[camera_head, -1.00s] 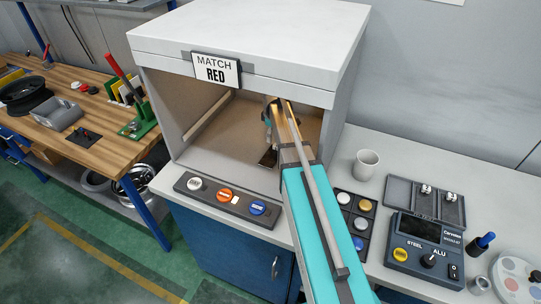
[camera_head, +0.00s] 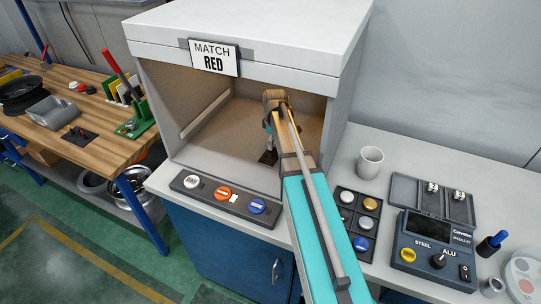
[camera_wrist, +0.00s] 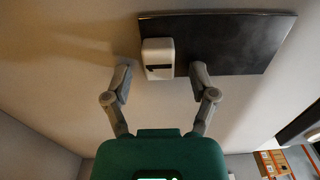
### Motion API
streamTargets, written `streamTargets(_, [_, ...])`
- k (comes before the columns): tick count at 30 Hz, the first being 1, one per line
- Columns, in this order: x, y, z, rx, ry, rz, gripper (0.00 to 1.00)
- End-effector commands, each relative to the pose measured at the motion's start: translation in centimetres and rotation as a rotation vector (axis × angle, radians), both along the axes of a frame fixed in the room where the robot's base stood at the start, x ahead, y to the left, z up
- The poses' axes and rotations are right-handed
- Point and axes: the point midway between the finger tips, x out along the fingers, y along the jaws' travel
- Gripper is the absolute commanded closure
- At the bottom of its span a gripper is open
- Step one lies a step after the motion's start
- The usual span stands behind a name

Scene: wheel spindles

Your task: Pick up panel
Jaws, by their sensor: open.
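My gripper (camera_wrist: 160,82) is open in the wrist view, its two fingers apart. A small white block (camera_wrist: 158,58) with a black mark lies between and just beyond the fingertips. It overlaps the edge of a dark flat plate (camera_wrist: 222,45), which may be the panel; I cannot tell if block and plate are joined. Neither finger clearly touches the block. In the head view my arm reaches into the open booth (camera_head: 345,60), and a small dark piece (camera_head: 268,158) shows on the booth floor below my wrist. The fingers are mostly hidden there.
A sign reading MATCH RED (camera_head: 214,57) hangs on the booth's top front edge. A button strip (camera_head: 224,196) lies along its front. A cup (camera_head: 370,161), a tray of coloured discs (camera_head: 356,220) and a meter box (camera_head: 433,250) stand to the right.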

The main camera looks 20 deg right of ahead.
Motion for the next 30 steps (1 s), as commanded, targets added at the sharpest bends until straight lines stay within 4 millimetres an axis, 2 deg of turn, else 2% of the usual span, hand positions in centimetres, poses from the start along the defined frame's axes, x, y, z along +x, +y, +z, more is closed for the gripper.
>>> streamTargets(16, [-0.01,-0.05,0.03,0.0,0.0,-0.001,0.28])
streamTargets(27, [0.0,-0.08,0.02,0.0,0.0,-0.001,0.96])
streamTargets(28, [-0.01,-0.09,0.02,0.0,0.0,-0.001,1.0])
streamTargets(30, [-0.01,-0.09,0.01,0.0,0.0,-0.001,1.0])
